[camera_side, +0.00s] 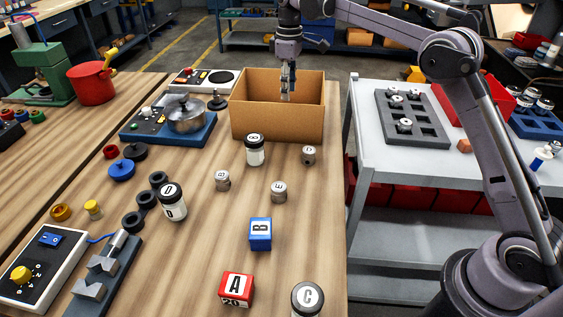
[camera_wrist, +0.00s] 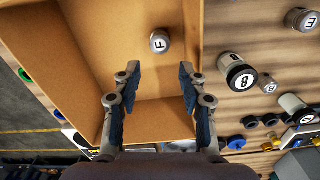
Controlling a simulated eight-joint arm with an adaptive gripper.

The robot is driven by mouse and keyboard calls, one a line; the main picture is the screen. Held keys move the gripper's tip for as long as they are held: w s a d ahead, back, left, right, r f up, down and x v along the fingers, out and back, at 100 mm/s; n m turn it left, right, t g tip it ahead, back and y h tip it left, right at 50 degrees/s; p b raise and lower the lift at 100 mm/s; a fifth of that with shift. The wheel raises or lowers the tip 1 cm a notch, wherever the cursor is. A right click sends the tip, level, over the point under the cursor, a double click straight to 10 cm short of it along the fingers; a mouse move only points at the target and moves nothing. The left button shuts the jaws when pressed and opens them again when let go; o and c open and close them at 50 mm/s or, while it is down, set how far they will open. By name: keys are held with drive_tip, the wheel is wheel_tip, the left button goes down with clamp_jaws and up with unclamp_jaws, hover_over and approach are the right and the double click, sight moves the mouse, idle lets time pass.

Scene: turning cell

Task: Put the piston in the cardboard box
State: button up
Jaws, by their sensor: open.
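The cardboard box (camera_side: 277,118) stands open at the far right end of the wooden table. My gripper (camera_side: 287,88) is low over its opening in the side view, partly behind the box's front wall. In the wrist view the gripper (camera_wrist: 159,76) is open, with a clear gap between its fingers. A metal piston marked F (camera_wrist: 160,41) shows inside the box (camera_wrist: 195,40), beyond the fingertips and apart from them. I cannot tell whether it rests on the floor of the box. In the side view the front wall hides the inside floor.
Metal pistons (camera_side: 309,154), (camera_side: 279,191) and (camera_side: 222,180) stand in front of the box, with a black-capped jar B (camera_side: 254,150) among them. A blue stand with a pot (camera_side: 186,114) is left of the box. A grey cart (camera_side: 450,165) is right.

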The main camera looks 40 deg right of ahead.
drive_tip(key=s+a+r+m+t, duration=0.1)
drive_tip(key=s+r+m+t, duration=0.15)
drive_tip(key=s, duration=0.55)
drive_tip(key=s+r+m+t, duration=0.1)
drive_tip(key=s+r, duration=0.3)
drive_tip(key=s, duration=0.4)
drive_tip(key=s+f+m+t, duration=0.2)
drive_tip(key=s+f, duration=0.2)
drive_tip(key=s, duration=0.3)
drive_tip(key=s+f+m+t, duration=0.1)
drive_tip(key=s+f, duration=0.4)
drive_tip(key=s, duration=0.3)
drive_tip(key=shift+s+a+m+t, duration=0.3)
drive_tip(key=shift+a+m+t, duration=0.05)
drive_tip(key=shift+a, duration=0.05)
